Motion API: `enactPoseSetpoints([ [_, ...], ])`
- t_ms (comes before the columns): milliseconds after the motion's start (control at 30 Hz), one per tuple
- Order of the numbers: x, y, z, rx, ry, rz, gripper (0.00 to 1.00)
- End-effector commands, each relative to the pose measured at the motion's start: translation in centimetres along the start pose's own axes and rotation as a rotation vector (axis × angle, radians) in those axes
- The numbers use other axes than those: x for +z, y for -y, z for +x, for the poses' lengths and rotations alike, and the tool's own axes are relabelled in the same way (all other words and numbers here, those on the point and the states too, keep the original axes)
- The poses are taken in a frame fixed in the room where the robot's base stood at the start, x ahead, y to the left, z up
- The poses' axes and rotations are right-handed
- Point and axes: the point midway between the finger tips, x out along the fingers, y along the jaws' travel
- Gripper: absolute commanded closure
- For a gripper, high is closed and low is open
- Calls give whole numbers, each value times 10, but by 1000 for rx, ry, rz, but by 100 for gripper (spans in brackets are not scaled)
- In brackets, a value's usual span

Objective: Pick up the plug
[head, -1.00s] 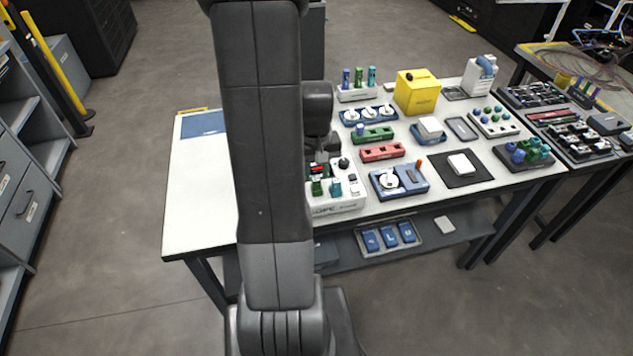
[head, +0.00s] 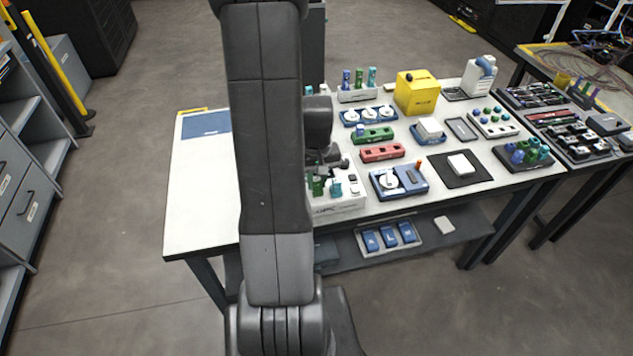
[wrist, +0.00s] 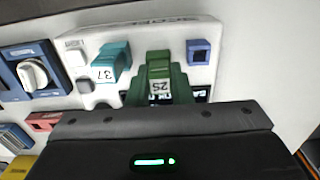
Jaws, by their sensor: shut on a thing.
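A green plug (wrist: 159,66) with a white label reading 25 stands at the white device (wrist: 112,92) in the wrist view. My gripper (wrist: 160,82) is shut on this plug, with a finger on each side of it. I cannot tell whether the plug is still seated in the device. A teal plug (wrist: 112,62) labelled 37 stands to its left, and a blue square piece (wrist: 198,52) is to its right. In the head view the white device (head: 345,204) is partly hidden by my arm, and the teal plug (head: 336,188) shows on it.
A blue device with a white dial (head: 399,181) stands right of the white device. Red (head: 382,153) and green (head: 372,134) blocks lie behind. A yellow box (head: 417,92) stands farther back. The table's left part (head: 200,190) is largely clear.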

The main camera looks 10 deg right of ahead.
Motion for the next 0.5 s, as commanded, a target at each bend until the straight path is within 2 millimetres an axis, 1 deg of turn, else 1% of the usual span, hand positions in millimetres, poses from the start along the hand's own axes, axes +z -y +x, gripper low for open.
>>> enactPoseSetpoints([
  [167,-1,0,-11,1,-3,0,97],
  [267,-1,0,-26,1,-6,0,97],
  [500,-1,0,-69,1,-6,0,97],
])
